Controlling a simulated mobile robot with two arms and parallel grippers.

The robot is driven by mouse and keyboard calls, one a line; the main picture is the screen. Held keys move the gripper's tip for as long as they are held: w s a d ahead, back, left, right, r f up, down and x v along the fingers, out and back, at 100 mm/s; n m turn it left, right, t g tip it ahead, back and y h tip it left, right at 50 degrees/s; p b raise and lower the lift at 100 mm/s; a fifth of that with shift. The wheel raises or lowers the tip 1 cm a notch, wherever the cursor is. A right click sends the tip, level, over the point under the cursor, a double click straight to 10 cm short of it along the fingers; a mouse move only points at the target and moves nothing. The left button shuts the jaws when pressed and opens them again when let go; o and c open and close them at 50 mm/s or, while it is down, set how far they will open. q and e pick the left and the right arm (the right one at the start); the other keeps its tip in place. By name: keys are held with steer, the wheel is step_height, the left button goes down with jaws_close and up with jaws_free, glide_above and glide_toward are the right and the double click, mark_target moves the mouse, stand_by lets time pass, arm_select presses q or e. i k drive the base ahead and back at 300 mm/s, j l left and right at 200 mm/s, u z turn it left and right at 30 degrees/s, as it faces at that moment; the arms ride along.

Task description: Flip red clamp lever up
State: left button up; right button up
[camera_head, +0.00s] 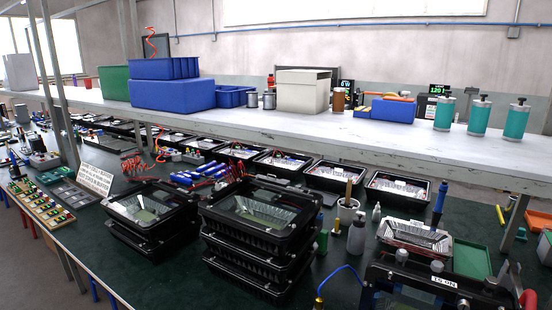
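A black floodlight housing or frame (380,276) with a white label stands at the bottom right, cut off by the lower edge of the picture. A small red part (528,299) sits at its right end, at the bottom edge. It may be the red clamp lever, but it is too small and too cut off to tell whether it is up or down. Neither of my grippers shows in the head view.
The dark green bench (190,290) carries stacked black housings (262,235), a metal reflector tray (415,238), a grey bottle (357,236) and a blue hose (340,270) near the frame. A white shelf (330,134) runs above the bench with bins and teal canisters (515,120).

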mark_target(527, 299)
steer(key=z, duration=1.55)
